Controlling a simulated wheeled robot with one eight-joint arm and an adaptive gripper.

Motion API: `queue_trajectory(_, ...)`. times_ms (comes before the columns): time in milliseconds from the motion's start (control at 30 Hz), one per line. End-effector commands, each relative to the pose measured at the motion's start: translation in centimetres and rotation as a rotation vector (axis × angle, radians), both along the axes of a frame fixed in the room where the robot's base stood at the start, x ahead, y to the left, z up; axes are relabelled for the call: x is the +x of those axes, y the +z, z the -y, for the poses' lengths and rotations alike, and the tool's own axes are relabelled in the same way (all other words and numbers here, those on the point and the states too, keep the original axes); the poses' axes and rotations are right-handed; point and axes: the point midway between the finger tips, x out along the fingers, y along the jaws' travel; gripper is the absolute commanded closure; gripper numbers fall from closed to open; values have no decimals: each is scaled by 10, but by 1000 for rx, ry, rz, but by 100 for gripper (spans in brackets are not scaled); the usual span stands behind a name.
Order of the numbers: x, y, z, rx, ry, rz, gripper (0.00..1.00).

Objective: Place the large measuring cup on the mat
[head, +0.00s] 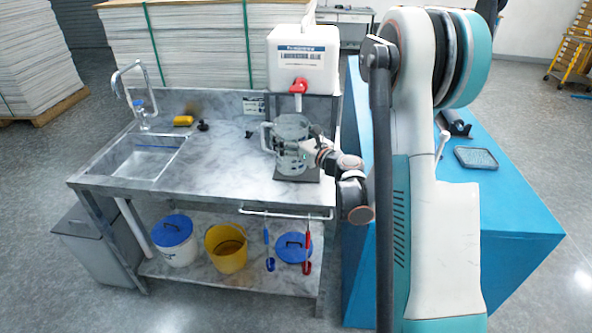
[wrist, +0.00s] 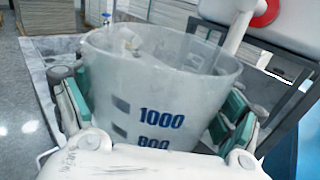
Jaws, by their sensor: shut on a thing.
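The large measuring cup (head: 291,130) is translucent grey with a side handle. It is upright under the red tap of the white dispenser, over a dark base plate (head: 312,177); I cannot tell if it touches the plate. My gripper (head: 309,152) is shut on the cup from the right. In the wrist view the cup (wrist: 160,75) shows blue 1000 and 800 marks, with teal finger pads on both sides.
The white dispenser (head: 303,62) stands behind the cup with its red tap (head: 298,86) close above. A sink (head: 137,155) and yellow sponge (head: 183,120) are at left. The counter's front left is clear.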

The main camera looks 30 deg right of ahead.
Motion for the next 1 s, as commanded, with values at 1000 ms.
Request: queue_trajectory(1000, 12, -46, 90, 0, 157, 0, 54)
